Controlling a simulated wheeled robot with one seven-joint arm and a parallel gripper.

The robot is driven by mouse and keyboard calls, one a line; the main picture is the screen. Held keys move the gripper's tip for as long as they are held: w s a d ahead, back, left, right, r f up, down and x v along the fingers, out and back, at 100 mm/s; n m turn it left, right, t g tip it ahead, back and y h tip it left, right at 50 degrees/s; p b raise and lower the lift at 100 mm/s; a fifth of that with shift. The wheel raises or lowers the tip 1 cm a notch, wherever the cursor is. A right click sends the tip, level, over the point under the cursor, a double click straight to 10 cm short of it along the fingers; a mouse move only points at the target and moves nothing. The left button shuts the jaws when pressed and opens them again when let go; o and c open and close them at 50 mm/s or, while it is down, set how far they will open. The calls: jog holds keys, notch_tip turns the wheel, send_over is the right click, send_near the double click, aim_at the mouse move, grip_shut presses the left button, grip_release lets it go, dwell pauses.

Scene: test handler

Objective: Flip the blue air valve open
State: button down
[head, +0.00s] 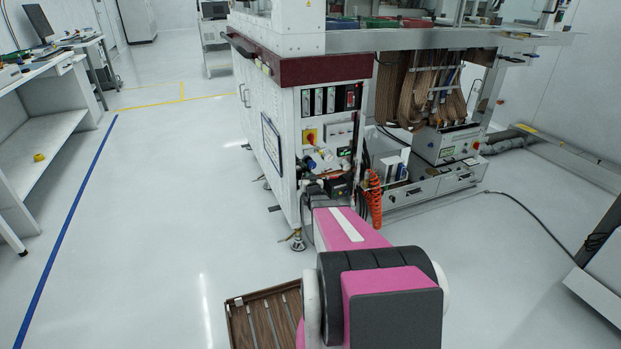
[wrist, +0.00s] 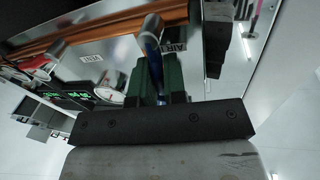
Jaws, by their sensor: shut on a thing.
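The blue air valve (wrist: 152,45) shows in the wrist view as a narrow blue handle in front of a silver fitting, beside a label that seems to read AIR. My gripper (wrist: 156,70) has its green fingers closed around the lower part of this handle, which they partly hide. In the head view my arm reaches to the lower front panel of the white machine (head: 270,140). My gripper (head: 337,187) is small and dark there, and its hold on the valve cannot be made out.
A round gauge (wrist: 108,97), a green-lit display (wrist: 77,97) and a copper-coloured pipe (wrist: 105,33) lie close to my gripper. A red-and-yellow switch (head: 311,136) sits above it. An orange coiled hose (head: 375,198) hangs to the right. A brown slatted crate (head: 265,318) stands below. Floor at left is clear.

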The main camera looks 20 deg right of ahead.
jog(key=shift+a+n, duration=0.25)
jog(key=shift+n, duration=0.35)
jog(key=c, duration=1.2)
grip_release()
jog(key=shift+s, duration=0.1)
jog(key=s, duration=0.3)
jog(key=s+a, duration=0.1)
jog(key=s, duration=0.6)
jog(key=shift+s+a+f, duration=0.25)
jog(key=shift+a+f, duration=0.1)
jog(key=shift+a, duration=0.1)
